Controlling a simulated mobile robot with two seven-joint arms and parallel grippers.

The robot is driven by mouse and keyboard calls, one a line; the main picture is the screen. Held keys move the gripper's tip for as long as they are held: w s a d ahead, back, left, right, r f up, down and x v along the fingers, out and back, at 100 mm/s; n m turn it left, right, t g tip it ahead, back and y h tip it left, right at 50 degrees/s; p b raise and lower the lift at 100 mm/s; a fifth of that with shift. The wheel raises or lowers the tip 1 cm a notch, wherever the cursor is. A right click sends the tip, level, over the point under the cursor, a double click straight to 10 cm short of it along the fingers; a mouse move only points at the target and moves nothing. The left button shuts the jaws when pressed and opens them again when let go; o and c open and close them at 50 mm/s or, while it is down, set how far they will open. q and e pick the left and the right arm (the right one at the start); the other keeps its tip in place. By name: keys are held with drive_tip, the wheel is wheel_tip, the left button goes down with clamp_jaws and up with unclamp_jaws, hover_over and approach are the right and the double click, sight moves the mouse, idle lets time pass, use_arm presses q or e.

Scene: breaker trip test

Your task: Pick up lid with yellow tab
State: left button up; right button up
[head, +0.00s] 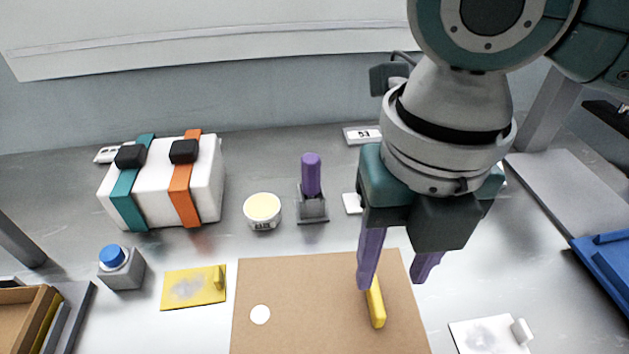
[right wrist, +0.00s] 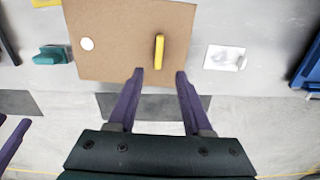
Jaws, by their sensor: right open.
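A flat brown lid (head: 290,315) with a raised yellow tab (head: 376,303) and a white round spot lies at the front middle of the table in the head view. It also shows in the right wrist view (right wrist: 115,60), with its yellow tab (right wrist: 159,50) just beyond the fingertips. My right gripper (head: 392,284) is open and empty, purple fingers pointing down over the lid's right part. In the right wrist view the gap between its fingertips (right wrist: 160,71) lines up with the tab. Purple finger-like parts at that view's left edge look like my left gripper; its state is unclear.
A yellow plate with a tab (head: 194,287) lies left of the lid, and a white plate (head: 488,336) lies to its right. A blue button box (head: 121,267), white strapped case (head: 160,182), round tub (head: 262,210) and purple-handled holder (head: 312,190) stand behind or left.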

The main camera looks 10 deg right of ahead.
sight(379, 303)
wheel_tip(379, 303, down, 6)
drive_tip(key=shift+a+f, duration=0.15)
drive_tip(key=shift+f, duration=0.1)
clamp_jaws()
idle(0.4)
idle(1.1)
